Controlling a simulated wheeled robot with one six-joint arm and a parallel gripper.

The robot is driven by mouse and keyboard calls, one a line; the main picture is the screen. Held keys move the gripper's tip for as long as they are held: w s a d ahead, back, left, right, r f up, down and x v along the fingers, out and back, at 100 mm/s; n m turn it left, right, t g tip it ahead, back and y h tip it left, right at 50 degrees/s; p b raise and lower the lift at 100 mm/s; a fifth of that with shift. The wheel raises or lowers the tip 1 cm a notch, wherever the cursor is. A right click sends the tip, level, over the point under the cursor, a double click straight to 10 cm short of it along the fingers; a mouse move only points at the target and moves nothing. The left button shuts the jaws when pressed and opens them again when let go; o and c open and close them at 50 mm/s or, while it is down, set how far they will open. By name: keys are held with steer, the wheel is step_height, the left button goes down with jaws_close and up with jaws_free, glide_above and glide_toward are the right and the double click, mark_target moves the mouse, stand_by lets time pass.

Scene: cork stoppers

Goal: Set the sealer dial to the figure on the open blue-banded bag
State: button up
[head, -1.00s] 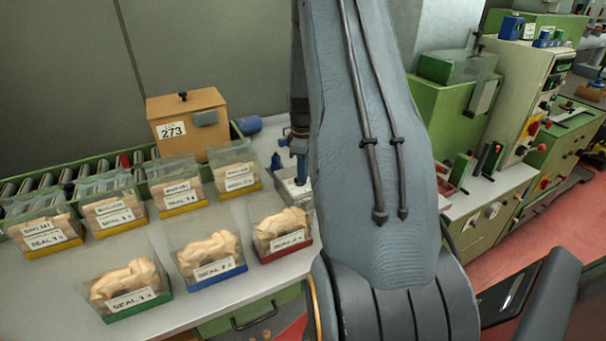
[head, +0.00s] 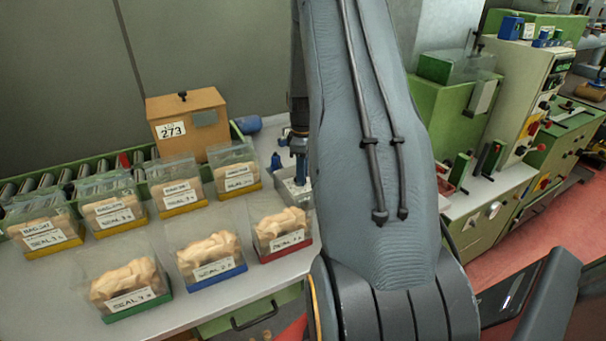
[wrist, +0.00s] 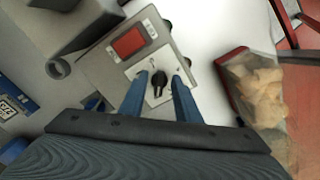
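The sealer (wrist: 107,60) is a grey box with a red display and a white dial plate, seen in the wrist view. Its black dial (wrist: 159,84) has a pointer knob. My gripper (wrist: 160,77) is open, with one blue finger on each side of the dial; whether they touch it I cannot tell. In the head view my gripper (head: 300,172) is partly hidden behind my arm. The open blue-banded bag (head: 211,256) stands in the front row with pale stoppers inside. Its label reads SEAL and a figure too blurred to read.
A green-banded bag (head: 127,285) and a red-banded bag (head: 281,233) flank it. Several yellow-banded bags (head: 113,213) stand behind. A brown box marked 273 (head: 190,128) stands by the roller conveyor (head: 20,194). The red-banded bag also shows close right of the sealer in the wrist view (wrist: 258,90).

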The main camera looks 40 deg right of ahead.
step_height(320, 180, up, 8)
steer(key=shift+f+b, duration=0.15)
steer(key=shift+b, duration=0.9)
